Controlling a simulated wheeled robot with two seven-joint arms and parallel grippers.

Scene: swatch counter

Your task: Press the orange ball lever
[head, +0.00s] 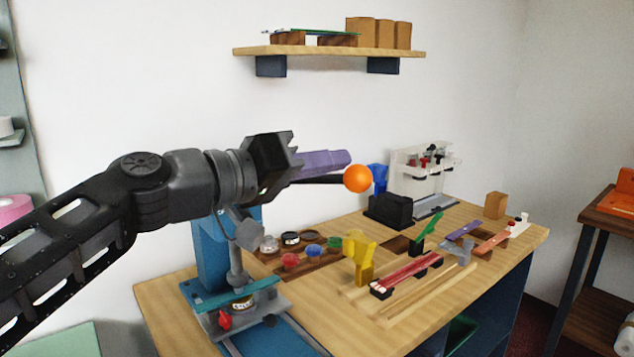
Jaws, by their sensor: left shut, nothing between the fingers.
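The orange ball (357,178) sits on the end of a dark lever rod (318,180) that runs left behind my left gripper. The lever appears to belong to the blue press (208,254) at the left end of the counter. My left gripper (347,160) is shut and empty. Its purple fingers point right, and their tips appear just above and left of the ball. I cannot tell whether they touch it or the rod. Part of the rod and the press top are hidden by my left arm. My right gripper is out of view.
The wooden counter (400,330) holds small colored jars (313,252), a yellow holder (360,258), red sticks (405,275), a black block (390,211) and a white rack (422,172). A wall shelf (340,51) hangs above.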

